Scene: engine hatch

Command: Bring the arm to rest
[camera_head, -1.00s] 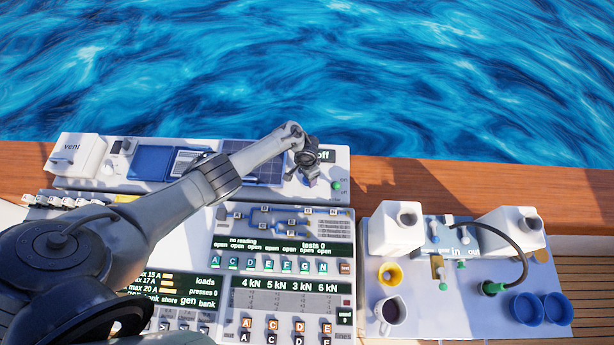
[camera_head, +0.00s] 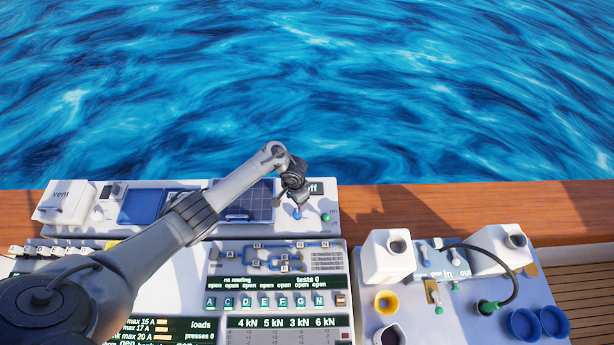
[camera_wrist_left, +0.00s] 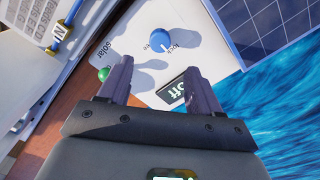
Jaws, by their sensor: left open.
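My left arm reaches in from the left, and its left gripper (camera_head: 297,204) hangs over the right end of the back panel (camera_head: 150,228). In the left wrist view the left gripper (camera_wrist_left: 160,85) has its two fingers apart with nothing between them. A blue knob (camera_wrist_left: 162,40) stands on the white panel beyond the fingertips, and it also shows just below the gripper in the head view (camera_head: 297,215). A green knob (camera_wrist_left: 104,74) is by one finger. A dark display reading "off" (camera_wrist_left: 178,92) is partly covered by the other finger. My right gripper is not in view.
A solar panel (camera_head: 247,199) lies left of the gripper. Panels with lettered switches (camera_head: 265,302) fill the front. At right, a white board (camera_head: 440,315) holds white canisters (camera_head: 388,256), a black hose (camera_head: 505,262), a yellow ring (camera_head: 386,303) and blue cups (camera_head: 524,325). Water lies beyond the wooden edge (camera_head: 430,206).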

